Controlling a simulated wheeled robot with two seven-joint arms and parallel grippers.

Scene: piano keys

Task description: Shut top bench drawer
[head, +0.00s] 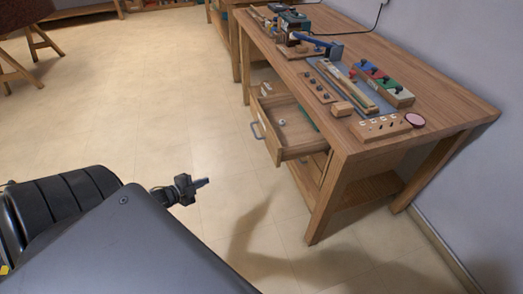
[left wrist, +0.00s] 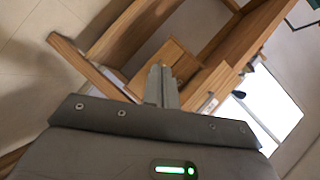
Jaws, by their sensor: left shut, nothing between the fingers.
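The top bench drawer (head: 284,153) sticks out of the front of the wooden bench (head: 441,101), pulled open. It has a grey handle (head: 257,130) on its front, and a small white item and a green item lie inside. My left gripper (head: 204,183) is shut and empty, in the air to the left of and below the drawer in the head view, apart from it. In the left wrist view its closed fingers (left wrist: 162,83) point at wooden boards (left wrist: 133,27); I cannot tell which parts these are. My right gripper is not in view.
Wooden boards with pegs, a multicoloured block set (head: 384,84), a round pink-topped item (head: 414,120) and tools lie on the bench top. A lower shelf (head: 363,190) joins the bench legs. Open tiled floor (head: 160,105) lies left of the bench.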

